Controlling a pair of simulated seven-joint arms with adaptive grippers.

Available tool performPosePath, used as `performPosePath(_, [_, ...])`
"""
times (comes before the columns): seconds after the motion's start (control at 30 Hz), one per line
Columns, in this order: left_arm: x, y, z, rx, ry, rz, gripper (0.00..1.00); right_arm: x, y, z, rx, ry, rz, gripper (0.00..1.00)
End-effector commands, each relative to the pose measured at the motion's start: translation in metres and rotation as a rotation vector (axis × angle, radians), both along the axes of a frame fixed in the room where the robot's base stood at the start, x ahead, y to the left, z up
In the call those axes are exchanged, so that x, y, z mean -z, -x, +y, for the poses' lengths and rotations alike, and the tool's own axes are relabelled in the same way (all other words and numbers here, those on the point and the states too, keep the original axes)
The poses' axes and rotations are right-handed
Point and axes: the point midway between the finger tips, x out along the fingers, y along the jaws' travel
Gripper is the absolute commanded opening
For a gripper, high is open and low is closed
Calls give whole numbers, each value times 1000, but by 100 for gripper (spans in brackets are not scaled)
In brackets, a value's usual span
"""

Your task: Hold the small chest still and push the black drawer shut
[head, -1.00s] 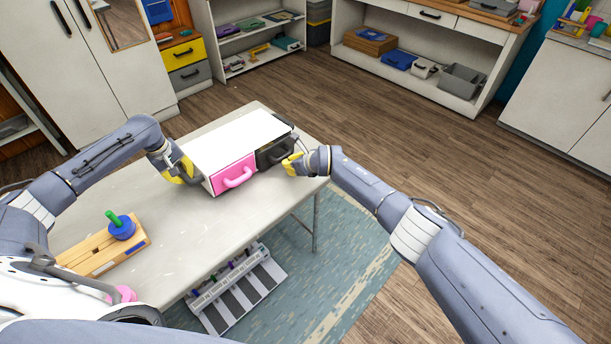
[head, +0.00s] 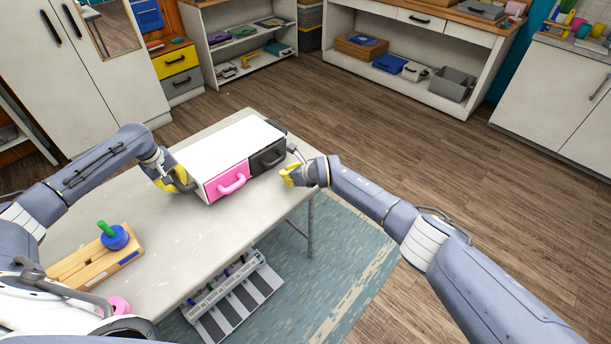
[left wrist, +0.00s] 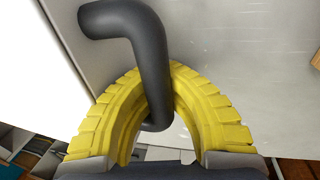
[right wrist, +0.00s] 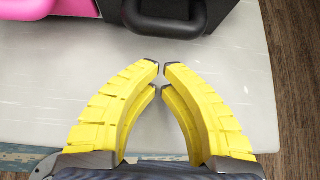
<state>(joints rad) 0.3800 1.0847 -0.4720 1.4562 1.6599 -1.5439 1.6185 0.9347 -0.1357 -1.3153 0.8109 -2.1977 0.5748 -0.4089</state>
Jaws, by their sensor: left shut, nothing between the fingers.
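The small chest (head: 231,143) has a white top and stands on the table. Its black drawer (head: 262,162) looks level with the pink drawer (head: 220,187) beside it, with no clear gap. My left gripper (head: 180,178) is at the chest's left side. In the left wrist view its yellow fingers meet in a loop, and a dark bent handle (left wrist: 145,60) passes through that loop without being pinched. My right gripper (head: 288,176) is in front of the black drawer, apart from it. In the right wrist view its fingertips (right wrist: 160,68) nearly meet, with nothing between them, short of the black handle (right wrist: 165,22).
A wooden block rack (head: 95,265) with a blue and green piece (head: 115,238) lies on the table (head: 165,240) at the near left. The tabletop before the chest is clear. A keyboard-like item (head: 235,300) sits below on the rug (head: 350,240).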

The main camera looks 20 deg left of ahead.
Motion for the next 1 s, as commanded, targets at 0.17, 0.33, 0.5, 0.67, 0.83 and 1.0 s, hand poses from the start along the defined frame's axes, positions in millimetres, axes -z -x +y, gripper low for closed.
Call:
performPosePath(0.17, [-1, 0, 0, 0, 0, -1, 0, -4, 9, -17, -2, -1, -3, 0])
performPosePath(0.33, [-1, 0, 0, 0, 0, -1, 0, -16, 17, -31, -1, 0, -1, 0])
performPosePath(0.5, [-1, 0, 1, 0, -1, 0, 0, -30, 25, -46, 0, -1, -2, 0])
performPosePath(0.67, [-1, 0, 1, 0, -1, 0, 0, -42, 32, -58, 0, -1, 0, 0])
performPosePath(0.83, [-1, 0, 1, 0, -1, 0, 0, -53, 38, -69, 1, -1, 0, 0])
performPosePath(1.0, [-1, 0, 1, 0, -1, 0, 0, -59, 42, -76, 0, -1, 0, 3])
